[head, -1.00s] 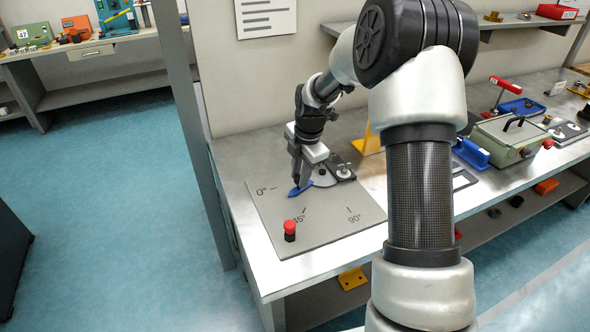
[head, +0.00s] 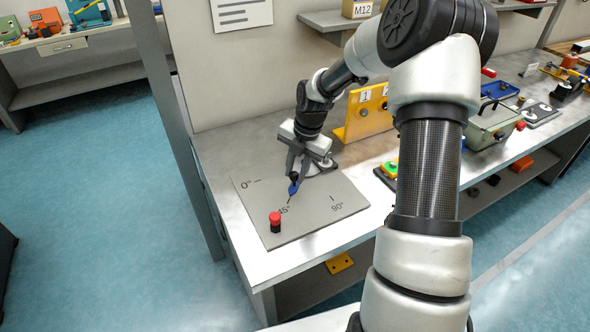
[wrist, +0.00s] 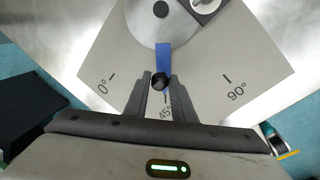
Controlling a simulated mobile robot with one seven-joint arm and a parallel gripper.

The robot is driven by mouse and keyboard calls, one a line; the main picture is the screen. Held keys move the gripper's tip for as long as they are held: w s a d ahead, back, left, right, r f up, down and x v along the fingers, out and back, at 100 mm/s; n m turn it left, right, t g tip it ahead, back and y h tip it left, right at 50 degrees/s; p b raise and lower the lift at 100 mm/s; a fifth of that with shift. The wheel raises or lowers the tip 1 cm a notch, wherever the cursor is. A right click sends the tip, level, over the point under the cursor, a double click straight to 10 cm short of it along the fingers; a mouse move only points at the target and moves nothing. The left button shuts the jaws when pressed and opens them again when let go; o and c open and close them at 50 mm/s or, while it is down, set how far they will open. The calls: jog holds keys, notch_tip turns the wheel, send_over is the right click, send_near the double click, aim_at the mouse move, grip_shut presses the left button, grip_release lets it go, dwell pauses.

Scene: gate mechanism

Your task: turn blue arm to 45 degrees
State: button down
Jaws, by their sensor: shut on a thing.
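The blue arm (wrist: 163,58) reaches from a round grey disc (wrist: 158,20) toward the 45° mark in the wrist view. In the head view its blue tip (head: 293,188) points at the 45° label. My gripper (wrist: 160,84) is shut on the dark round knob near the arm's outer end, one finger on each side. In the head view my gripper (head: 294,176) stands over the blue arm. The grey plate (head: 325,205) carries the 0°, 45° and 90° marks. In the head view my gripper hides most of the arm and disc.
A yellow bracket (head: 365,115) stands behind to the right, with a green box (head: 492,126) farther right. The bench (head: 225,150) is clear left of the plate.

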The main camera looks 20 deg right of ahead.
jog(key=c, duration=1.5)
grip_release()
jog(key=r, duration=0.5)
jog(key=s+d+r+p, duration=0.1)
jog(key=r, duration=0.5)
jog(key=s+d+r, duration=0.1)
jog(key=r, duration=0.5)
jog(key=shift+s+d+r+p, duration=0.1)
jog(key=shift+s+d+p, duration=0.1)
jog(key=shift+p, duration=0.15)
